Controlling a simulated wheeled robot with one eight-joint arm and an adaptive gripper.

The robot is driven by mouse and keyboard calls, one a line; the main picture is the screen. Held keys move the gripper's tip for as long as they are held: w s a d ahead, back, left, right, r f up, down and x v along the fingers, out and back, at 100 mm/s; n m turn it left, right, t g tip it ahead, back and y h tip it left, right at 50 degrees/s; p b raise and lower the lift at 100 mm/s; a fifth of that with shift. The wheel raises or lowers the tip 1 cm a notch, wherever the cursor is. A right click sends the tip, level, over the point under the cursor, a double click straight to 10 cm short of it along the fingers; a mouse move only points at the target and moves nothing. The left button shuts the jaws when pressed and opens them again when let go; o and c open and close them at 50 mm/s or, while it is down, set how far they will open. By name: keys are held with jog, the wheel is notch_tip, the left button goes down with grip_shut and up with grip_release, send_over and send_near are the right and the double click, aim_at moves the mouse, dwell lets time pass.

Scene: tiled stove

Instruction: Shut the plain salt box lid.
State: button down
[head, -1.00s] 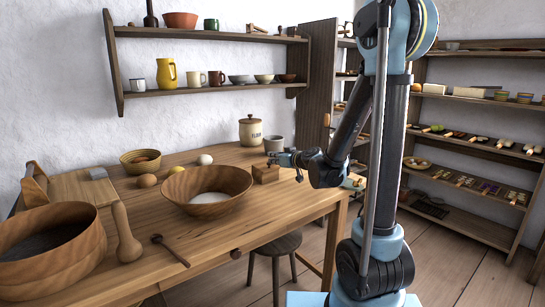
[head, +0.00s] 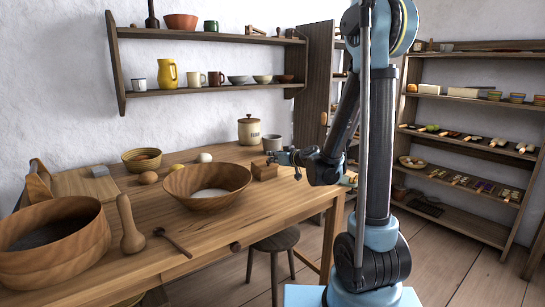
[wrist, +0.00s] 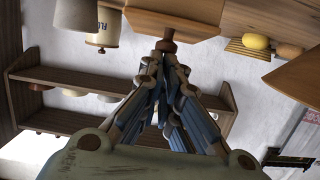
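The salt box (head: 264,171) is a small plain wooden box on the table, right of the large bowl. In the wrist view the box (wrist: 172,18) is at the top middle, upside down, with a round brown knob (wrist: 167,46) below its edge. I cannot tell the lid's angle clearly. My gripper (head: 276,157) is at the box's upper right side. In the wrist view my gripper's fingers (wrist: 166,65) come together just short of the knob, with nothing visible between them. Whether they touch the knob is hidden.
The flour jar (head: 249,131) and a grey mug (head: 272,143) stand behind the box. A large bowl (head: 205,201) with white contents is to its left. A stool (head: 276,242) stands by the table's front right. A wall shelf (head: 205,90) hangs above.

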jog(key=s+d+f+g, duration=0.1)
jog(key=s+d, duration=0.2)
jog(key=s, duration=0.1)
jog(key=s+d+f+g+h, duration=0.1)
jog(key=s+d, duration=0.1)
jog(key=s, duration=0.3)
jog(key=s+d+f, duration=0.1)
jog(key=s+d, duration=0.2)
jog(key=s, duration=0.1)
jog(key=shift+s+d+f+m+g+h, duration=0.15)
jog(key=shift+d+f+m+g+h, duration=0.15)
jog(key=shift+d+g+h, duration=0.1)
jog(key=s+d+f+g+h, duration=0.1)
jog(key=s+d, duration=0.1)
jog(key=s+d+f+m+g+h, duration=0.1)
jog(key=s+d, duration=0.1)
jog(key=s, duration=0.1)
jog(key=s+d+f+m+h, duration=0.1)
jog(key=s+f, duration=0.1)
jog(key=s, duration=0.1)
jog(key=shift+d+g, duration=0.4)
jog(key=s+d+f+m+g+h, duration=0.1)
jog(key=s+d+m+g+h, duration=0.1)
jog(key=s+d, duration=0.4)
jog(key=s+d+f+m+g+h, duration=0.1)
jog(key=s+d+f+m+h, duration=0.1)
jog(key=s+d, duration=0.4)
jog(key=shift+s+f+m+g+h, duration=0.3)
jog(key=shift+s+m+g+h, duration=0.15)
jog(key=shift+s+h, duration=0.3)
